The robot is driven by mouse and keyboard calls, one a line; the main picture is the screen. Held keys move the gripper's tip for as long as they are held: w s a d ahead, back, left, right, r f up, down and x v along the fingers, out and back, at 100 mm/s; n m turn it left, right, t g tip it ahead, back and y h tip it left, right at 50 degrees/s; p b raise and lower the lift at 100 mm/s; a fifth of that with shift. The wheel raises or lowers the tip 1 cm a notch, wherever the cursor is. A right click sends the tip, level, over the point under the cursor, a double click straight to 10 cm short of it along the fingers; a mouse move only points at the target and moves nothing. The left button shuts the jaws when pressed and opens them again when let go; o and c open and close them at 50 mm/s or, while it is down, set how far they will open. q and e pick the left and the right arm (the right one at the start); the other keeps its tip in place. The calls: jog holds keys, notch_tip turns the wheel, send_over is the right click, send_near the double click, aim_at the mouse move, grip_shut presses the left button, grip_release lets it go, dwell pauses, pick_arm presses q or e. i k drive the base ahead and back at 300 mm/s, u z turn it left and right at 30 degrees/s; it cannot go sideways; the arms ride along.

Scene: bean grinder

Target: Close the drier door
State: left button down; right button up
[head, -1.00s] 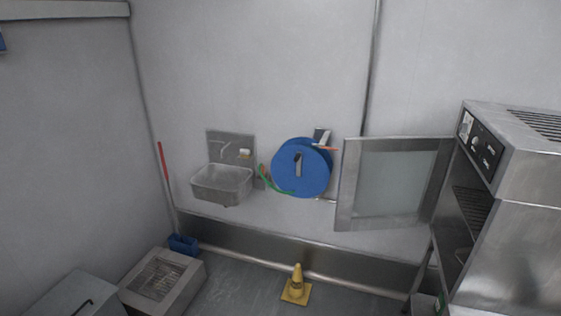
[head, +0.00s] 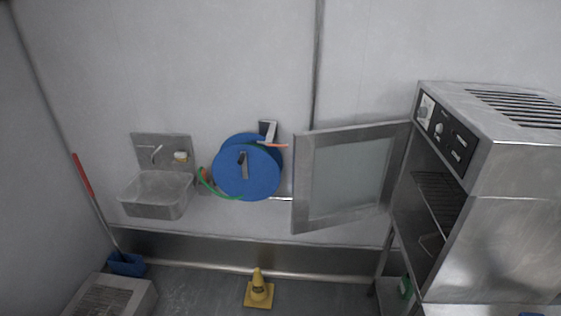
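The drier (head: 495,155) is a steel cabinet at the right of the head view, with a dark control panel and top vents. Its door (head: 347,177), a steel frame around a pale glass pane, stands wide open and extends to the left from the cabinet's far edge. Wire racks (head: 436,190) show in the open front. Neither of my grippers is in view.
A blue hose reel (head: 247,170) and a steel sink (head: 157,193) are on the back wall, left of the door. A yellow cone (head: 258,290) stands on the floor. A low grey box (head: 112,297) and blue bucket (head: 127,264) are at lower left. Floor around the cone is clear.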

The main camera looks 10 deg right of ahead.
aim_at(304, 143)
jog(key=z, duration=0.45)
jog(key=i, duration=1.1)
jog(key=z, duration=0.7)
